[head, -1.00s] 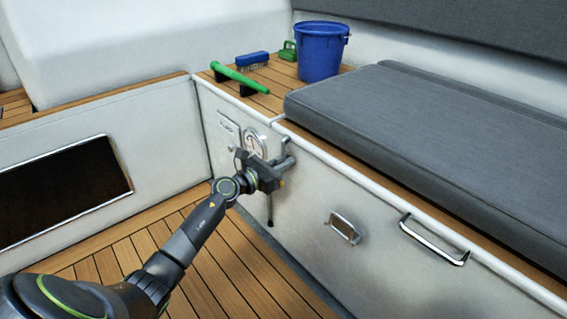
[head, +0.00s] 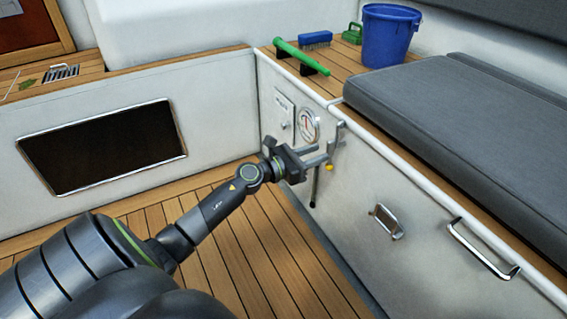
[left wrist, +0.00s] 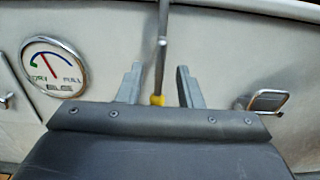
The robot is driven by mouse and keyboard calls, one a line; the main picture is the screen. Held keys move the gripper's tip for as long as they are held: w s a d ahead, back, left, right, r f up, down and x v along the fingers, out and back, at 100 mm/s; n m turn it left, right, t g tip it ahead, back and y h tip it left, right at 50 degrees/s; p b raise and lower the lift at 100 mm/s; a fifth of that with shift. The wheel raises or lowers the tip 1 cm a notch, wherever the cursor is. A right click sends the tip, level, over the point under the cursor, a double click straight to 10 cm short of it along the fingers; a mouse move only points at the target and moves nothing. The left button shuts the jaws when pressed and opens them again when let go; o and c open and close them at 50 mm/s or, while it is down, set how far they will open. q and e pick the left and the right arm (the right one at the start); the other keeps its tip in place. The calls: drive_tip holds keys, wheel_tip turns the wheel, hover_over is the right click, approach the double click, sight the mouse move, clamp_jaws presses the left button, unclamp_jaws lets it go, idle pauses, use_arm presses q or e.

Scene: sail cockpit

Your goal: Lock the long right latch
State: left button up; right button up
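A long grey latch lever (head: 339,132) with a yellow tip (head: 329,167) is on the white locker front, right of a round gauge. In the left wrist view the lever (left wrist: 163,45) runs upright, its yellow tip (left wrist: 157,100) low between my fingers. My left gripper (head: 325,155) is open, with one finger on each side of the lever in the left wrist view (left wrist: 160,75). A gap shows on both sides, and I cannot tell its depth from the lever. My right gripper is not in view.
A dark rod (head: 315,185) hangs below the gauge (head: 307,125). A short metal latch (head: 386,221) and a chrome handle (head: 482,250) are farther right on the locker. A blue bucket (head: 389,36), brush (head: 315,39) and green-handled tool (head: 301,56) are on top.

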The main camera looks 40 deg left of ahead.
use_arm(q)
drive_tip(key=b+v, duration=0.2)
drive_tip(key=v, duration=0.8)
drive_tip(key=shift+s, duration=0.15)
drive_tip(key=shift+f, duration=0.1)
